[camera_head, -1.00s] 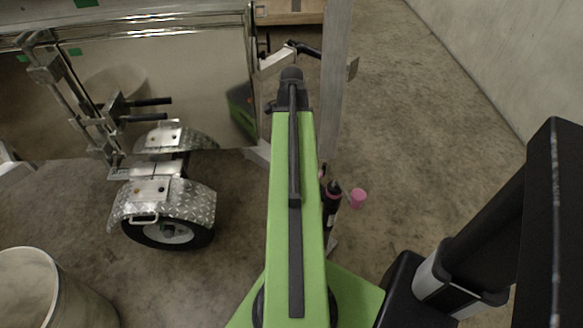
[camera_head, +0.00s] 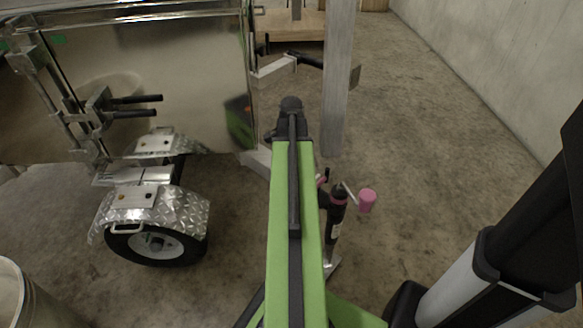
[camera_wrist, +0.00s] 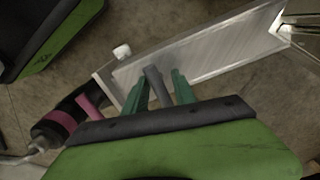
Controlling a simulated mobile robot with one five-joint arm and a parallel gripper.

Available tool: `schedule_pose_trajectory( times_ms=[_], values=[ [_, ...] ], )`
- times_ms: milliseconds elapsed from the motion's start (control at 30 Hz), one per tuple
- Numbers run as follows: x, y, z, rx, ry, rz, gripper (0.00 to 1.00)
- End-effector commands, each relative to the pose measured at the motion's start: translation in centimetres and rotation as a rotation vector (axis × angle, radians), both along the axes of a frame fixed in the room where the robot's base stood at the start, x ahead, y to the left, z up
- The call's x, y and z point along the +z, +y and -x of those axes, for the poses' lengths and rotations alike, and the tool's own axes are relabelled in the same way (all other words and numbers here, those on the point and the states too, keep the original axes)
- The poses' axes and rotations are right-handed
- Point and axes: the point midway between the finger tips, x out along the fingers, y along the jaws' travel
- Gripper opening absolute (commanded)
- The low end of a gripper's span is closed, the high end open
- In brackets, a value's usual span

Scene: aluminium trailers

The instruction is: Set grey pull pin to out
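In the wrist view a short grey cylinder (camera_wrist: 155,86), which looks like the grey pull pin, stands in front of a metal drawbar (camera_wrist: 205,50). My gripper (camera_wrist: 160,88) has two green fingers, one on each side of the grey cylinder. The fingers look apart, with a gap on the right side; contact with the cylinder cannot be made out. A white knob (camera_wrist: 121,52) sits on the bracket just to the left. In the head view my green arm hides the gripper and the pin.
A black jack with pink rings (camera_head: 337,212) and a pink handle (camera_head: 367,201) stands right of my arm; the jack also shows in the wrist view (camera_wrist: 60,123). The aluminium trailer (camera_head: 165,90) with its wheel (camera_head: 157,243) is at left. A grey post (camera_head: 337,80) stands ahead.

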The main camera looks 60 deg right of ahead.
Motion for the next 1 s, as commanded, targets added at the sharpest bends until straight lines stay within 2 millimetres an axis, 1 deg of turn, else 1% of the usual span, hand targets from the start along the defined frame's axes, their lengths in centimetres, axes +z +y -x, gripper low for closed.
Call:
schedule_pose_trajectory(
  times_ms=[33,200,233,1000],
  values=[
    [0.01,0.00,0.00,0.000,0.000,0.000,0.24],
    [0.00,0.00,0.00,0.000,0.000,0.000,0.01],
    [0.00,0.00,0.00,0.000,0.000,0.000,0.00],
    [-0.01,-0.04,0.04,-0.003,0.000,0.001,0.00]
  ],
)
